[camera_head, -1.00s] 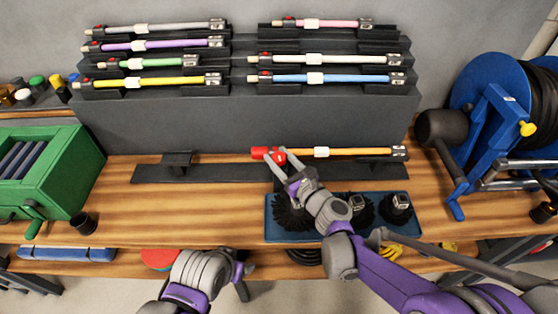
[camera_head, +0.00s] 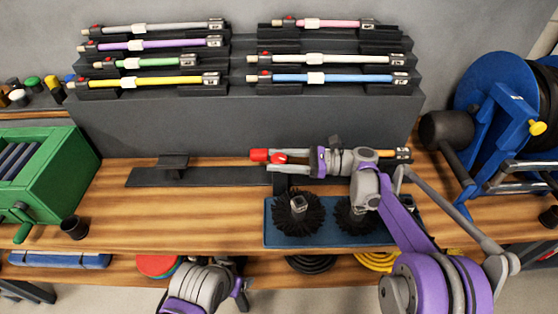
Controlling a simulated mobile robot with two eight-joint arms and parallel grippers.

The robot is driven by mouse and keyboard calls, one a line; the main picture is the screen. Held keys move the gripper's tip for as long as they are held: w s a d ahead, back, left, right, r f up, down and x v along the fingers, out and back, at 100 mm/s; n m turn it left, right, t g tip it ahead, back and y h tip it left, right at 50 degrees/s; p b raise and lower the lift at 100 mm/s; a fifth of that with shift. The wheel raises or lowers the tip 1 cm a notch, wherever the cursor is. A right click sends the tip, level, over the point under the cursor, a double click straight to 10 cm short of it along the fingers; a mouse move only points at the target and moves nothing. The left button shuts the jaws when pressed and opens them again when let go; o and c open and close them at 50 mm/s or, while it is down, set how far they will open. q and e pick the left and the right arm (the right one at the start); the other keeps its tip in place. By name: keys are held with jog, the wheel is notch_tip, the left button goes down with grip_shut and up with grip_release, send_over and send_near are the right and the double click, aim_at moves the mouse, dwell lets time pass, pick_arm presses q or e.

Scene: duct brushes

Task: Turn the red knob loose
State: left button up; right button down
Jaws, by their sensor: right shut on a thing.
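The red knob (camera_head: 279,158) sits near the left end of an orange rod (camera_head: 300,152) on the workbench, beside the rod's red end cap (camera_head: 259,155). The rod lies level on a black stand; its middle is hidden behind my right arm, and its grey clamp end (camera_head: 403,154) shows at the right. My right gripper (camera_head: 286,160) points left along the rod, with its fingers closed on the red knob. My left gripper (camera_head: 242,288) is low in front of the bench; its fingers are too unclear to read.
A blue tray (camera_head: 322,238) with black round brushes (camera_head: 297,213) lies just in front. Rods on a stepped dark rack (camera_head: 240,125) stand behind. A green box (camera_head: 40,165) is at left, a blue hose reel (camera_head: 490,120) at right.

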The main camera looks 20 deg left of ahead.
aim_at(279, 158)
jog(key=shift+n+g+h, duration=0.5)
jog(key=shift+n+g, duration=0.6)
jog(key=shift+g, duration=0.5)
jog(key=shift+c, duration=1.4)
grip_release()
notch_tip(279, 158, up, 10)
jog(key=shift+r+p, duration=0.1)
jog(key=shift+p, duration=0.35)
